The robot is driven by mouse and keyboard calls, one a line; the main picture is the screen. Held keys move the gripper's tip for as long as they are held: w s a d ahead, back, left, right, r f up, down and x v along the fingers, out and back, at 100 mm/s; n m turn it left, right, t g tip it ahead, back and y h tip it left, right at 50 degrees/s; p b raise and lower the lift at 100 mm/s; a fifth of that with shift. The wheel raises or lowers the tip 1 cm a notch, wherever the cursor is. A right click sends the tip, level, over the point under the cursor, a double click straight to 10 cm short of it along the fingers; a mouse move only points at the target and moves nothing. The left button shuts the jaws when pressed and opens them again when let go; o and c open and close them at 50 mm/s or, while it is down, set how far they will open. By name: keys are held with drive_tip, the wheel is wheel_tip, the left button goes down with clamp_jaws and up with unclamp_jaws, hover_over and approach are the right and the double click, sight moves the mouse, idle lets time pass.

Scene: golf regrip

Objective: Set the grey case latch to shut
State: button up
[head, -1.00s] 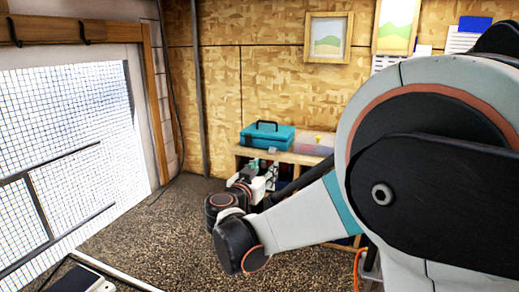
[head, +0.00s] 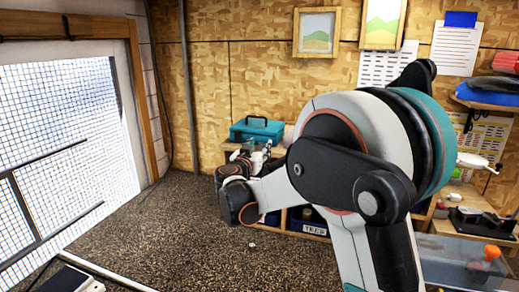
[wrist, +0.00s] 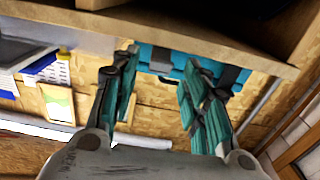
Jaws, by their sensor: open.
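The teal case (head: 257,130) with a black handle sits on a wooden shelf unit against the back wall. In the wrist view, the case's front (wrist: 180,62) shows at the top, partly behind the fingers. A light grey latch-like piece (wrist: 161,60) on it lies between my fingertips in the picture, and a darker grey one (wrist: 228,76) is by the right finger. I cannot tell whether either is open or shut. My gripper (wrist: 160,62) is open and empty, pointing at the case front; contact is not clear. It looks small beside the case in the head view (head: 246,160).
The shelf edge (wrist: 180,38) runs across the wrist view close to the case. Labelled bins (head: 312,224) stand in the unit below. A bench (head: 465,205) with tools is at right, a mesh screen (head: 60,150) at left. The floor between is mostly clear.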

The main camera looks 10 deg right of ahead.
drive_tip(key=shift+w+d, duration=0.15)
drive_tip(key=shift+w, duration=0.2)
drive_tip(key=shift+c, duration=0.6)
clamp_jaws()
